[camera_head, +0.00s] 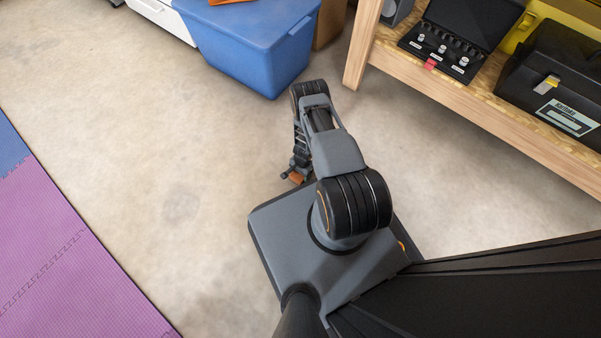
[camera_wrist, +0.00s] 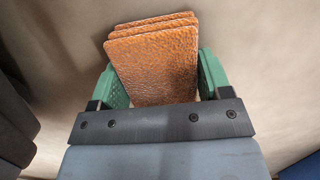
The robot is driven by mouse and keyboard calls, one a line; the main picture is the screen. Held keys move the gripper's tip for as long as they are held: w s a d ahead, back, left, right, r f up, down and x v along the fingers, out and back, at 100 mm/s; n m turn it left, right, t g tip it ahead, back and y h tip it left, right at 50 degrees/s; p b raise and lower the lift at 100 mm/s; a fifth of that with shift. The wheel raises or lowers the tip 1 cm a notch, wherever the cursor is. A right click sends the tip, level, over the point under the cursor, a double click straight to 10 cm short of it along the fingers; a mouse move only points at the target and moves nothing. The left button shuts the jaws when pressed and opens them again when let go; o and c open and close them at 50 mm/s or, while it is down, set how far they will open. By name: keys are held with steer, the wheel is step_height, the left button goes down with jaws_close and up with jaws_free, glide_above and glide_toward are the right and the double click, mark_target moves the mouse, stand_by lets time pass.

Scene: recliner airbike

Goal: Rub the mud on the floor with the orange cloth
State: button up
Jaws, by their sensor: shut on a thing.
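My gripper (camera_wrist: 157,78) is shut on the orange cloth (camera_wrist: 154,62), a rough folded stack between its two green fingers in the wrist view. In the head view my gripper (camera_head: 291,174) is low beside my base, partly hidden by my arm, and a small bit of the orange cloth (camera_head: 297,178) shows there. A faint darker smudge (camera_head: 181,203), which may be the mud, lies on the beige floor left of my base. The cloth is apart from that smudge. I cannot tell whether the cloth touches the floor.
A blue lidded bin (camera_head: 250,45) stands ahead, with an orange item (camera_head: 228,1) on its lid. A wooden shelf (camera_head: 480,103) holding black cases is at the right. Purple mats (camera_head: 60,250) lie at the left. The floor (camera_head: 110,110) between mats and base is clear.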

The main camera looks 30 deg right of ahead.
steer(key=shift+w+a+f+b, duration=0.1)
steer(key=shift+w+a+b, duration=0.05)
steer(key=shift+w+b, duration=0.35)
steer(key=shift+w+a+f+b, duration=0.1)
steer(key=shift+w+a+b, duration=0.05)
steer(key=shift+w+b, duration=0.8)
steer(key=shift+w, duration=0.15)
steer(key=shift+w+r, duration=0.2)
steer(key=shift+w, duration=0.15)
steer(key=shift+s+d+r+p, duration=0.1)
steer(key=shift+s+d+p, duration=0.1)
steer(key=shift+s+p, duration=0.4)
steer(key=shift+s+d+f+p, duration=0.15)
steer(key=shift+s+p, duration=0.1)
steer(key=shift+s, duration=0.25)
steer(key=shift+s+a+f+p, duration=0.1)
steer(key=shift+s+p, duration=0.15)
steer(key=shift+s, duration=0.25)
